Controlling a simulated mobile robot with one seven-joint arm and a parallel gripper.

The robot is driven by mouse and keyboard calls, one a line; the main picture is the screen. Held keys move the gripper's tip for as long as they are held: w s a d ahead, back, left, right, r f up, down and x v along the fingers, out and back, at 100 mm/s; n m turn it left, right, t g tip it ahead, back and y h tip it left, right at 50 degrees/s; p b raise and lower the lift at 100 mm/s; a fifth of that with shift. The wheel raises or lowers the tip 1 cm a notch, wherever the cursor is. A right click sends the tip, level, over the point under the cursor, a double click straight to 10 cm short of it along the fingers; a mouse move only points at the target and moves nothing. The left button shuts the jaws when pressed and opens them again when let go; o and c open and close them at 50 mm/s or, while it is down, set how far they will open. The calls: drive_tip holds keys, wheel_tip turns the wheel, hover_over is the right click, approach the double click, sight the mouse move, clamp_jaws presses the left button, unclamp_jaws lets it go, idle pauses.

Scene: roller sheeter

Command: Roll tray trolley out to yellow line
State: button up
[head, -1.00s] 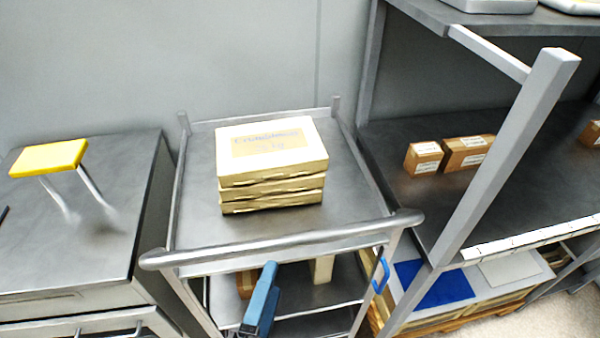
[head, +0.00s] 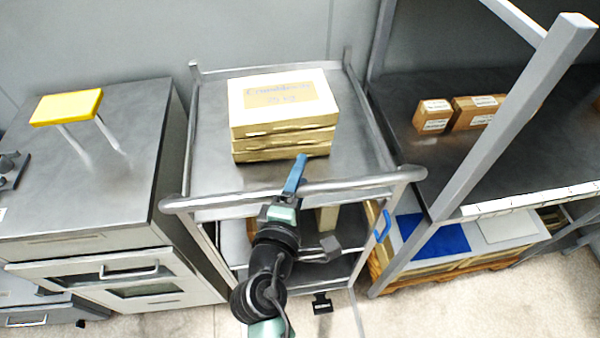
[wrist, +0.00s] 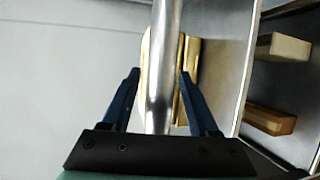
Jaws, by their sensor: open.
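The tray trolley (head: 212,178) is a grey metal cart with a tubular push handle (head: 350,184) across its near side. It stands between a drawer cabinet and a shelf rack. A stack of cream boxes (head: 284,105) lies on its top shelf. No yellow line is visible.
The drawer cabinet (head: 90,200) with a yellow-topped stand (head: 66,107) is close on the left. The rack post (head: 500,120) and small brown boxes (head: 475,112) are on the right. Pale floor (head: 400,315) is free in front.

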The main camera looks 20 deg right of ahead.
clamp_jaws()
idle(0.4)
idle(1.1)
